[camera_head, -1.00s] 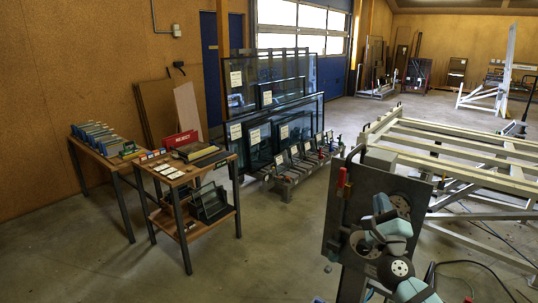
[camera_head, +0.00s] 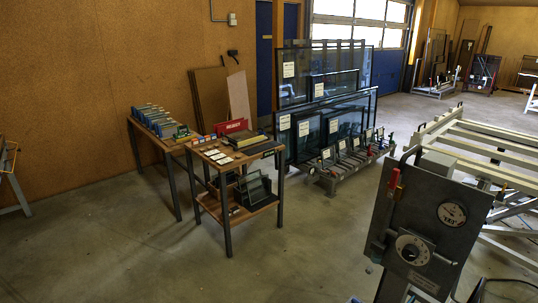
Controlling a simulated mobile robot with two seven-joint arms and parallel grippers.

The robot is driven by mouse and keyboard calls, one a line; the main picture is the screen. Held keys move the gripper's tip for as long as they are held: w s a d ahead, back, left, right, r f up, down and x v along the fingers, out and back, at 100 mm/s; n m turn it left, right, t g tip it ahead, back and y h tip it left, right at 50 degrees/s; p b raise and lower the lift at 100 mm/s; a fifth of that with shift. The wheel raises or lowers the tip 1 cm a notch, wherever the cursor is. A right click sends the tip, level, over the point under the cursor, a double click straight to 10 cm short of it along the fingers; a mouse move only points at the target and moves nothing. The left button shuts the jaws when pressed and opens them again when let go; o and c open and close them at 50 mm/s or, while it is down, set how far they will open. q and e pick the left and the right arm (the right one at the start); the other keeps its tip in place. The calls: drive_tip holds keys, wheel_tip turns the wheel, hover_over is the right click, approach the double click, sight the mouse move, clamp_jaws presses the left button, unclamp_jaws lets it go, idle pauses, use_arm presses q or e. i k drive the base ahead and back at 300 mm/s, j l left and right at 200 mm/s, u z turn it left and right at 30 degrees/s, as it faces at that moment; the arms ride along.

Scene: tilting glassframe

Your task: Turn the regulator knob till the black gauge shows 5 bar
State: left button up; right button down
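A dark grey control panel (camera_head: 397,212) stands tilted at the right front. On its lower part is a round pale dial with a dark centre (camera_head: 412,249), perhaps the regulator knob. A red-handled lever (camera_head: 393,180) is on the panel's left edge. Neither of my grippers is in view, and nothing covers the panel's front.
A pale slatted tilting frame (camera_head: 490,140) stands behind the panel. A wooden table with a shelf (camera_head: 228,215) and a red sign stands left of centre, beside another table (camera_head: 165,140). Glass panes (camera_head: 330,100) stand in a rack behind. The floor at left front is clear.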

sight(410, 252)
drive_tip(key=z, duration=1.2)
